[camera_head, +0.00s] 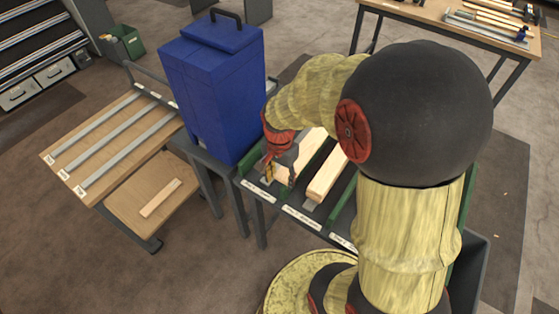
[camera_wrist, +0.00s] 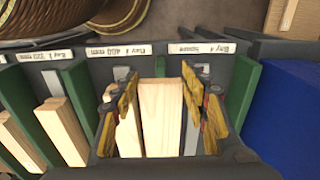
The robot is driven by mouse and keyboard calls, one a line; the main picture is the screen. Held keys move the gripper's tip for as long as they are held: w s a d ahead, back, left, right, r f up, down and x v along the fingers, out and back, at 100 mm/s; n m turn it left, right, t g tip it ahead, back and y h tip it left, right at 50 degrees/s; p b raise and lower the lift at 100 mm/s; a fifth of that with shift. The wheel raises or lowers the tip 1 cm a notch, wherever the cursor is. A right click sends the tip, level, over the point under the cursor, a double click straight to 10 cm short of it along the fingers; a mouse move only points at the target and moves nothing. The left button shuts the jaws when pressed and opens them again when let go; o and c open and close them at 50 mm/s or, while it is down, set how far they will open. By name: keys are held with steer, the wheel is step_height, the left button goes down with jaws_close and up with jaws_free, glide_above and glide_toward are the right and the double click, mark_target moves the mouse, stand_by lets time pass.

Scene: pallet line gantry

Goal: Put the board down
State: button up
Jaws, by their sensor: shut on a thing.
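My gripper (camera_head: 283,168) is over the near part of the rack, beside the blue bin. In the wrist view my gripper (camera_wrist: 160,95) has a finger on each side of a pale wooden board (camera_wrist: 162,125) and is shut on it. The board (camera_head: 305,150) is partly hidden by the gripper in the head view. Its end covers part of a green divider (camera_wrist: 158,66) between two labelled bays. A second pale board (camera_head: 327,180) lies in the middle bay and shows left of the held board (camera_wrist: 128,138) in the wrist view. The held board's underside is hidden.
The blue bin (camera_head: 212,90) stands close left of the rack (camera_head: 300,216). Another green divider (camera_wrist: 241,92) bounds the right bay in the wrist view, where a grey strip (camera_wrist: 191,138) shows. More boards (camera_wrist: 62,130) lie at left. A wooden table (camera_head: 105,140) stands left of the bin.

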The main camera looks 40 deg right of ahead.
steer(key=w+d+f+b, duration=0.1)
steer(key=w+f, duration=0.1)
steer(key=w, duration=0.1)
steer(key=w+f+b, duration=0.1)
steer(key=w+f, duration=0.2)
steer(key=w+d+f+b, duration=0.1)
steer(key=w+f, duration=0.1)
steer(key=w, duration=0.2)
steer(key=shift+d+f, duration=0.25)
steer(key=shift+d, duration=0.1)
steer(key=shift+w+d+f, duration=0.1)
steer(key=shift+w+f, duration=0.3)
steer(key=shift+f, duration=0.2)
steer(key=shift+w+f+b, duration=0.15)
steer(key=shift+f+b, duration=0.5)
steer(key=shift+f, duration=1)
steer(key=o, duration=1.3)
